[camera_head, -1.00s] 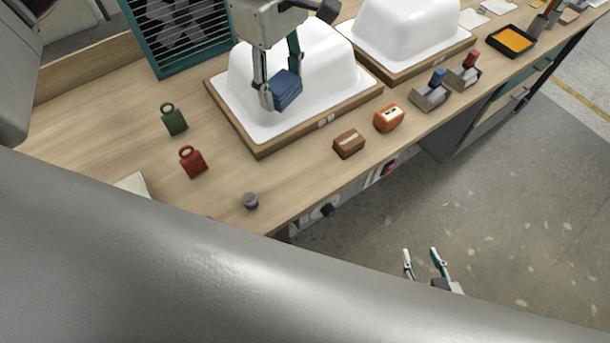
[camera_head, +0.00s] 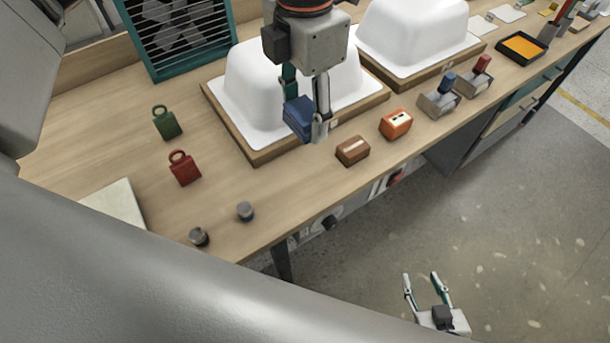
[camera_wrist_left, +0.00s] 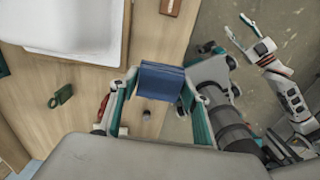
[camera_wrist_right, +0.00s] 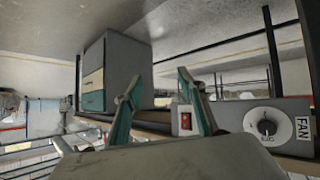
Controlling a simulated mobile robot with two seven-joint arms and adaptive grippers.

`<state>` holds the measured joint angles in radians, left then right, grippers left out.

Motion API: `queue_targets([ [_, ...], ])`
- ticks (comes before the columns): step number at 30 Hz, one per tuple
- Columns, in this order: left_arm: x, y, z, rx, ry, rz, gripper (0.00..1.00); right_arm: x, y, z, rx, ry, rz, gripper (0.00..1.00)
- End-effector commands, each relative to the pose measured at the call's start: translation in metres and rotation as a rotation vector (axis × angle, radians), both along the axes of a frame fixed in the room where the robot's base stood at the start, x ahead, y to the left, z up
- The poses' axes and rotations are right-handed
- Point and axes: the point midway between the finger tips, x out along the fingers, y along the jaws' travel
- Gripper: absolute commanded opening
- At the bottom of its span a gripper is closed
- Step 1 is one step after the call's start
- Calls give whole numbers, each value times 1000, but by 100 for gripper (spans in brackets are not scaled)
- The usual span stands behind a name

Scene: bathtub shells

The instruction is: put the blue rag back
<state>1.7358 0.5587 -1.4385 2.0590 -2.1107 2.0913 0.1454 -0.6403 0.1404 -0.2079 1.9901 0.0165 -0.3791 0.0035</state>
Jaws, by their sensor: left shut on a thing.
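The blue rag (camera_head: 298,118) is a folded dark-blue block in the head view. My left gripper (camera_head: 306,122) is shut on it and holds it in front of the nearer white tub shell (camera_head: 243,85). In the left wrist view the blue rag (camera_wrist_left: 160,88) sits between the two fingertips, with bench and floor behind it. My right gripper (camera_head: 428,280) is open and empty, low over the floor in front of the bench. It also shows open in the right wrist view (camera_wrist_right: 156,85), near the bench's front panel.
A brown block (camera_head: 352,151) and an orange block (camera_head: 396,124) lie along the bench's front edge. Green (camera_head: 167,124) and red (camera_head: 184,170) padlock-shaped things stand at left, with two small knobs nearer. A second white shell (camera_head: 412,35) stands farther right. The left bench area is mostly clear.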

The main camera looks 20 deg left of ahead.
Motion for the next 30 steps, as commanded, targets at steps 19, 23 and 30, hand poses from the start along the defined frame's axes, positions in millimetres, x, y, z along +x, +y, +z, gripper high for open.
queue_targets([
  [19, 0, 0, -132, -1, 2, -2, 23, 4, -5, -6, -13, -6, -1, 40],
  [23, 0, 0, -138, -1, 2, -2, 23, 4, -5, -6, -14, -6, -2, 40],
  [30, -1, 1, -171, 0, 5, -2, 23, 3, -4, -10, -16, -2, 0, 40],
])
